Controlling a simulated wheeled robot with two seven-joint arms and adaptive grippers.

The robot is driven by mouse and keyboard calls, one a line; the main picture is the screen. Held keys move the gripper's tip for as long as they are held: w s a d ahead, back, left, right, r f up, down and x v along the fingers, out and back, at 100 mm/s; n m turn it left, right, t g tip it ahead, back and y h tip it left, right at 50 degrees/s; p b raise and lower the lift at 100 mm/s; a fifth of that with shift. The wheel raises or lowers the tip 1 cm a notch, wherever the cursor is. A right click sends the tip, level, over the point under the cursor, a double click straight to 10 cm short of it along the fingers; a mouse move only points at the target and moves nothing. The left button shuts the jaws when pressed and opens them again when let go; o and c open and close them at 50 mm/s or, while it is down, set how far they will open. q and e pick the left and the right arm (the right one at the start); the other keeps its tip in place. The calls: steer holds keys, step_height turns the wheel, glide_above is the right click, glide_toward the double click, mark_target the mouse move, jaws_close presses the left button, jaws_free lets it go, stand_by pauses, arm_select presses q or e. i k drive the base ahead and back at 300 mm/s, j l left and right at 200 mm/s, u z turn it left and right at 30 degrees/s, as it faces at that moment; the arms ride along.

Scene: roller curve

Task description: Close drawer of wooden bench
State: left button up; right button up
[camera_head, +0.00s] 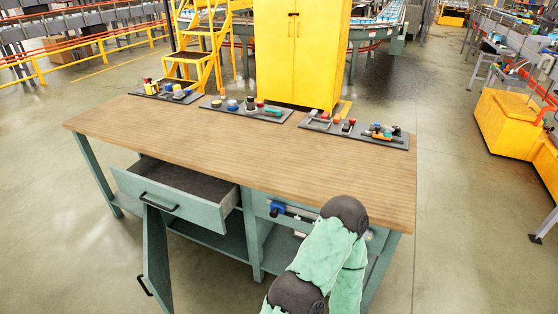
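The wooden bench (240,150) has a brown wood top and a grey-green frame. Its left drawer (183,208) is pulled out toward me, with a dark handle (160,202) on its front. The inside of the drawer that I can see looks empty. Below it, a narrow cabinet door (157,258) with a dark handle stands swung open. One of my arms, green with dark joints, reaches up from the bottom in front of the bench's right half, right of the drawer and apart from it.
Trays of small parts (245,108) lie along the bench's back edge. A blue and silver tool-like item (277,208) shows at the bench front beside my arm. A yellow cabinet (297,50) and yellow stairs (198,45) stand behind. The floor left of the bench is clear.

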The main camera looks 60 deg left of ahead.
mark_target(203, 200)
steer(key=u, duration=2.9)
